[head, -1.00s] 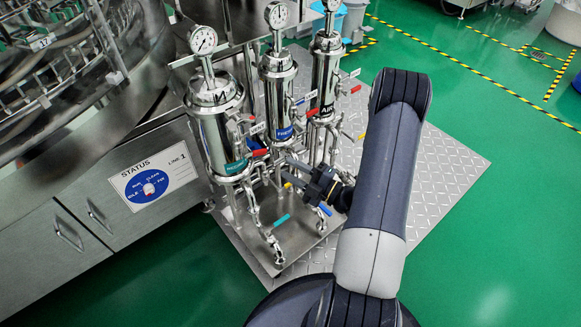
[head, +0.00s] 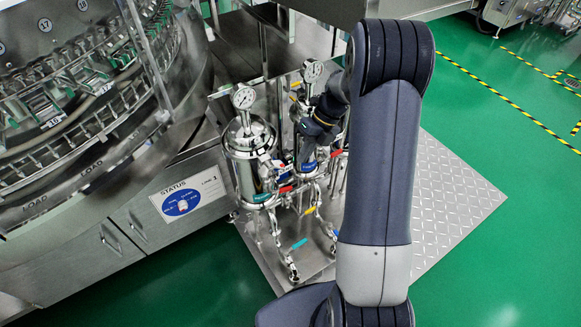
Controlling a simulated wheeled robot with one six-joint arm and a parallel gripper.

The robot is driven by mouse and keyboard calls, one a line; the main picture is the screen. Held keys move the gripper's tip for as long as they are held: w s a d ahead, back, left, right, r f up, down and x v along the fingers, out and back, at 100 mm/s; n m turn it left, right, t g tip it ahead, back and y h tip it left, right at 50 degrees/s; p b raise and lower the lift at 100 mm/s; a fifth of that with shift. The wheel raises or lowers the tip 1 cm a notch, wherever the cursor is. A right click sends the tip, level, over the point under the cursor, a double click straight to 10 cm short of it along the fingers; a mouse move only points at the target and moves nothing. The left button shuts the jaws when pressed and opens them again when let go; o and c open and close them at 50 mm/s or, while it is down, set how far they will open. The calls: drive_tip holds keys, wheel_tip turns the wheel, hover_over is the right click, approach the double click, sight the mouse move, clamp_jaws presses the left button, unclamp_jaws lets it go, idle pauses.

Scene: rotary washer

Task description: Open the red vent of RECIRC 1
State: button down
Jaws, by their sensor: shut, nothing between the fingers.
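Three upright steel filter housings with gauges stand on a steel stand; the tags are too small to read, so I cannot tell which is RECIRC 1. The middle housing (head: 307,163) has a blue label and is partly covered by my gripper (head: 303,121). The right housing is mostly hidden behind my arm. A red handle (head: 286,189) shows between the left and middle housings; another red handle (head: 336,153) shows beside my arm. My gripper is shut and empty, at the upper part of the middle housing; its fingertips are hard to make out.
Teal (head: 299,244) and yellow (head: 309,210) handles sit low on the piping. A metal floor plate (head: 450,190) and green floor lie open at the right.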

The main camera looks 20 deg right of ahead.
sight(292, 187)
drive_tip(key=shift+h, duration=0.6)
drive_tip(key=x, duration=0.4)
drive_tip(key=w+b+x, duration=0.1)
drive_tip(key=x, duration=0.3)
drive_tip(key=b+x, duration=0.1)
drive_tip(key=x, duration=0.2)
drive_tip(key=shift+w+f, duration=0.2)
drive_tip(key=shift+f, duration=0.35)
drive_tip(key=f+y, duration=0.1)
drive_tip(key=y, duration=0.2)
drive_tip(key=shift+d+f+g+p, duration=0.15)
drive_tip(key=shift+f+g+p, duration=0.15)
drive_tip(key=shift+f+g, duration=0.1)
drive_tip(key=shift+a+f, duration=0.15)
drive_tip(key=shift+f, duration=0.5)
drive_tip(key=shift+a+f, duration=0.15)
drive_tip(key=shift+f, duration=0.45)
drive_tip(key=shift+s+a+f+y, duration=0.1)
drive_tip(key=shift+a+f+y, duration=0.05)
drive_tip(key=shift+f+y, duration=0.45)
drive_tip(key=shift+x, duration=0.85)
drive_tip(key=shift+s+a+f, duration=0.1)
drive_tip(key=shift+a, duration=0.05)
